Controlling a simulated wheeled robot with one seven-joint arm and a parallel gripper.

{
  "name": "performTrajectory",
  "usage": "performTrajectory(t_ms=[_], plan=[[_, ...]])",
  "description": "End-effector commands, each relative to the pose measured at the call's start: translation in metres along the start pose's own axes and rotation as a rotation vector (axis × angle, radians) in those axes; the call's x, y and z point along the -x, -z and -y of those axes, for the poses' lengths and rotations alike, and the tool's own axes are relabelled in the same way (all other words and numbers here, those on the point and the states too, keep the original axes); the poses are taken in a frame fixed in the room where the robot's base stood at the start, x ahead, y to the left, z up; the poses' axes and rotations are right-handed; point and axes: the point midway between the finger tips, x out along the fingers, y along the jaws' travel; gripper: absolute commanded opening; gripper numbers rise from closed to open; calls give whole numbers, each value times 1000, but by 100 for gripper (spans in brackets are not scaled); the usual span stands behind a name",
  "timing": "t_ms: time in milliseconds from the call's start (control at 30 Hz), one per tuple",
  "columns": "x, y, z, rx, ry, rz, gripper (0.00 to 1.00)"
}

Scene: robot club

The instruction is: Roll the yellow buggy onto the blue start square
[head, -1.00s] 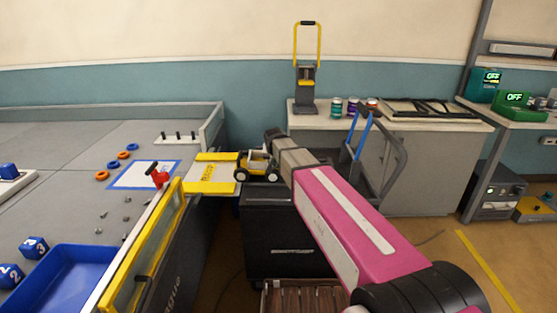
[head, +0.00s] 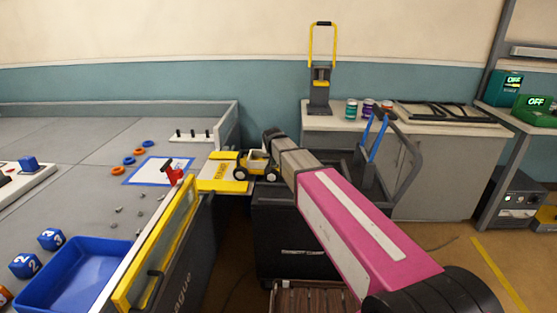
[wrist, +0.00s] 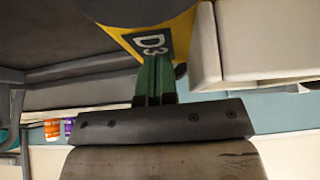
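The yellow buggy (head: 257,165), with dark wheels and a pale top, stands upright at the right end of a yellow-and-white bridge plate (head: 212,186). Its left wheels are on the plate. The blue start square (head: 140,181), a white patch with a blue outline, lies on the grey arena floor left of the plate. In the wrist view, my gripper (wrist: 155,75) has its green fingers together, with nothing visible between them. Their tips meet or nearly meet the buggy's yellow panel (wrist: 172,40) marked D3; contact is unclear. In the head view my arm hides the fingers.
A red clamp-like piece (head: 173,173) stands by the arena wall, near the square. Small grey bits, orange and blue rings, numbered blue blocks and a blue tray (head: 75,280) lie on the arena. A black cart (head: 290,235) stands below the buggy.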

Motion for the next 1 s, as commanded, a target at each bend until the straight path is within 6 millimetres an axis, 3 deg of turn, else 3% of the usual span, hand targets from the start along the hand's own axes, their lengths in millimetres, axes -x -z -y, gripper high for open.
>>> performTrajectory(t_ms=[1000], plan=[[-6,-5,60,-1,-4,21,0]])
